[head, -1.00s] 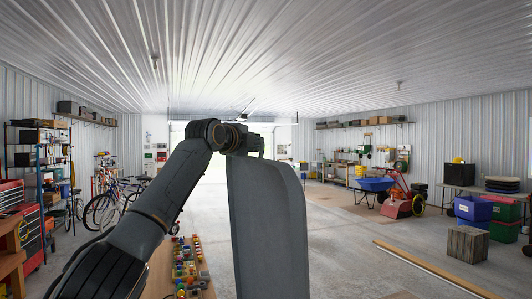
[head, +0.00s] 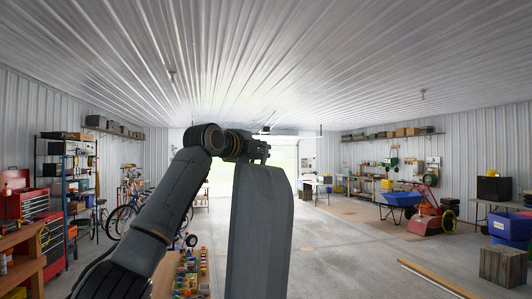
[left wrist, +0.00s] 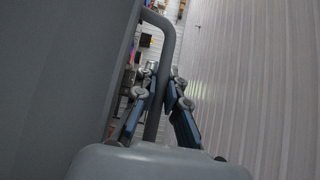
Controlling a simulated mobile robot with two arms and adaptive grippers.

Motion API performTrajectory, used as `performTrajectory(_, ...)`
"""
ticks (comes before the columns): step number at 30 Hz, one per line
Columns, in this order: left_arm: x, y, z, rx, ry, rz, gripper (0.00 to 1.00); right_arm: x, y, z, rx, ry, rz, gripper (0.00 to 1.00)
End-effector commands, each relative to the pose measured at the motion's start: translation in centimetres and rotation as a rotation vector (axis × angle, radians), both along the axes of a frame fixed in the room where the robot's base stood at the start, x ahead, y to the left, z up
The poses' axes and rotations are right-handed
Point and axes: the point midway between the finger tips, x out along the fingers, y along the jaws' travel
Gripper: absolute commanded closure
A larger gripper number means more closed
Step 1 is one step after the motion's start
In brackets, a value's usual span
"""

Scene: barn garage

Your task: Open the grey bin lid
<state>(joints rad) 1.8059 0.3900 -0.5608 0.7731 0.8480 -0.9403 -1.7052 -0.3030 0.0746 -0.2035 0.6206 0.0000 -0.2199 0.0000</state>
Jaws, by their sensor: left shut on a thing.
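The grey bin lid (head: 258,230) stands raised, nearly upright, in the middle of the head view. My left arm comes in from the left, and my left gripper (head: 262,150) is at the lid's top edge. In the left wrist view my left gripper (left wrist: 160,112) has its two blue-grey fingers closed around a grey bar handle (left wrist: 168,45). The lid's flat grey face (left wrist: 60,70) fills the left of that view. The bin body is not in view. My right gripper is not in view.
A low table with colourful small items (head: 187,272) stands left of the lid. Bicycles (head: 125,212) and a red tool cabinet (head: 48,230) are further left. A blue wheelbarrow (head: 400,199) and a wooden crate (head: 503,265) are at right. Concrete floor right of the lid is mostly open.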

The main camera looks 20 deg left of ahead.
Motion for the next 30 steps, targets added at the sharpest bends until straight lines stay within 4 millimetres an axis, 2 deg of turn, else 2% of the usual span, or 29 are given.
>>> performTrajectory(5,0.1,0.0,-0.4,0.001,0.007,0.001,1.0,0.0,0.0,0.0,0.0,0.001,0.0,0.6)
performTrajectory(6,0.1,0.0,-0.4,0.001,0.008,0.0,0.81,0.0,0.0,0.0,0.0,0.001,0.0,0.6)
performTrajectory(7,0.1,0.0,-0.3,0.001,0.007,0.001,0.79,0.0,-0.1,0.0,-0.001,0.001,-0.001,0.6)
performTrajectory(13,0.1,0.0,-0.2,0.001,0.004,0.0,0.79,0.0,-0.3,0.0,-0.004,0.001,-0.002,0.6)
performTrajectory(16,0.0,0.0,-0.1,0.002,0.003,0.0,0.79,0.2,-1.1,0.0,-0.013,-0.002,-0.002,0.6)
performTrajectory(20,-0.5,0.1,0.0,0.0,0.001,0.0,0.79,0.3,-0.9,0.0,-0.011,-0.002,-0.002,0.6)
performTrajectory(26,-2.8,0.6,0.1,0.003,-0.001,0.0,0.79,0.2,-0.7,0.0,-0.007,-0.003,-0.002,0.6)
performTrajectory(30,-5.3,1.1,0.3,0.003,-0.001,0.001,0.79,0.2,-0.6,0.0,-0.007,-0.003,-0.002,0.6)
